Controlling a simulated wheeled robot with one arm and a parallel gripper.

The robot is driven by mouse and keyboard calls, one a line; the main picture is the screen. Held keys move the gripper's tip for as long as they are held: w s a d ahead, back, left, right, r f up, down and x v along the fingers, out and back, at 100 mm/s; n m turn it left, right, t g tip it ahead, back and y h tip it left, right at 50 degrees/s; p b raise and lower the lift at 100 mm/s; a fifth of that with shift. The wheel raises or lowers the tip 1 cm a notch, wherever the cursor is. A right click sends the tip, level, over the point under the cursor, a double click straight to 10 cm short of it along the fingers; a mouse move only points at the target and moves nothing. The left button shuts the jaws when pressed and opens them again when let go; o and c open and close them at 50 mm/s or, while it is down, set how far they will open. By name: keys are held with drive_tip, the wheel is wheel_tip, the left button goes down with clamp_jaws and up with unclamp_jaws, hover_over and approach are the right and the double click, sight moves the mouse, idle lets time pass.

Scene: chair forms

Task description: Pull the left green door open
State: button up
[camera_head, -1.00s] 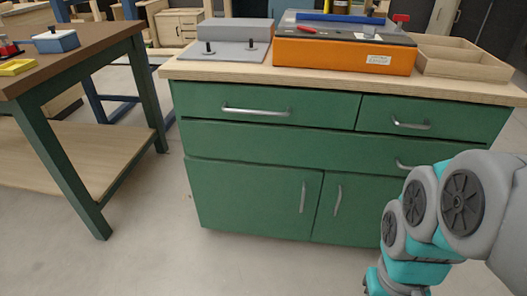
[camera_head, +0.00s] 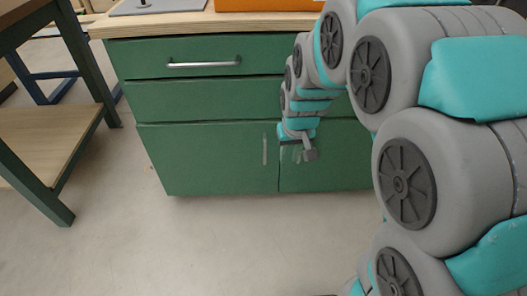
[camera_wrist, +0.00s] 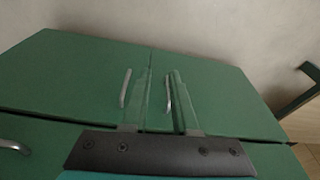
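The left green door (camera_head: 205,160) is the cabinet's lower left panel and looks shut. Its upright silver handle (camera_head: 264,149) is near its right edge. My gripper (camera_head: 298,152) is in front of the cabinet, just right of that handle. The wrist view looks upside down, with the left door (camera_wrist: 225,95) on its right. There the door's handle (camera_wrist: 168,93) appears between the two fingers of my gripper (camera_wrist: 160,90). The fingers are apart and empty. I cannot tell how far the fingertips are from the handle.
The right door (camera_head: 325,170) is beside the left one; its handle (camera_wrist: 125,88) shows in the wrist view. Drawers with a silver handle (camera_head: 204,64) are above. A table with a green leg (camera_head: 40,180) stands at the left. The floor (camera_head: 210,240) before the cabinet is clear.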

drive_tip(key=w+a+f+t, duration=0.1)
drive_tip(key=w+a+f, duration=0.2)
drive_tip(key=w, duration=0.3)
drive_tip(key=w+a+f+t, duration=0.1)
drive_tip(key=w+a+f, duration=0.15)
drive_tip(key=w, duration=0.35)
drive_tip(key=shift+n, duration=0.4)
drive_tip(key=x, duration=0.6)
drive_tip(key=b+x, duration=0.1)
drive_tip(key=x, duration=0.5)
drive_tip(key=shift+s+f, duration=0.15)
drive_tip(key=shift+f, duration=0.15)
clamp_jaws()
drive_tip(key=shift+r+y, duration=0.1)
drive_tip(key=shift+y, duration=0.2)
